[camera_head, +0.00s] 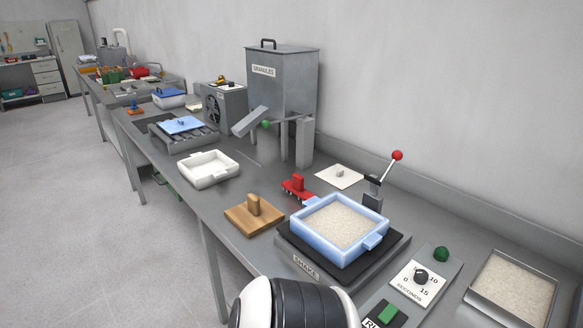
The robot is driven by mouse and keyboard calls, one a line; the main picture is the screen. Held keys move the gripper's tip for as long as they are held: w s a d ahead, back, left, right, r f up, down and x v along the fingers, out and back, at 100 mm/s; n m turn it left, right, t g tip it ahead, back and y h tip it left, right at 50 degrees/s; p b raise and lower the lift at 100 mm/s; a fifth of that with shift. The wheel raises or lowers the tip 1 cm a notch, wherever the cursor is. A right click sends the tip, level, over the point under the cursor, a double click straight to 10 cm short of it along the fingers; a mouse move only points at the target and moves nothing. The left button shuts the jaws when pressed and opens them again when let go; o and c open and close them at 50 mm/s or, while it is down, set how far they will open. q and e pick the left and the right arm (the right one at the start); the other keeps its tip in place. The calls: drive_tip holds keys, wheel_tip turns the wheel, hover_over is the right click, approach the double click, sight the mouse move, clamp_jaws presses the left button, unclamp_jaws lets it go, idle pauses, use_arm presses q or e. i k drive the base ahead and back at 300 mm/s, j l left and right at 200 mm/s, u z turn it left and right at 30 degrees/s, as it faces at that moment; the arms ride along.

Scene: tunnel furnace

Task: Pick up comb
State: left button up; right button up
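A red toothed piece with an upright handle, which looks like the comb (297,186), lies on the grey bench. It sits just behind the back left corner of a blue tray (373,243) filled with pale granules. Its teeth point toward the front left. Nothing covers it from this view. Neither of my grippers is in view. Only a white and black rounded part of my own body shows at the bottom edge.
The tray stands on a dark shaker plate (298,243). A wooden block with a handle (254,212) lies left of it, and a white tray (207,181) farther back. A granules hopper (282,85) stands behind. A red-knobbed lever (397,155) rises at right.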

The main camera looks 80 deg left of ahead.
sight(296, 186)
drive_tip(key=u, duration=2.7)
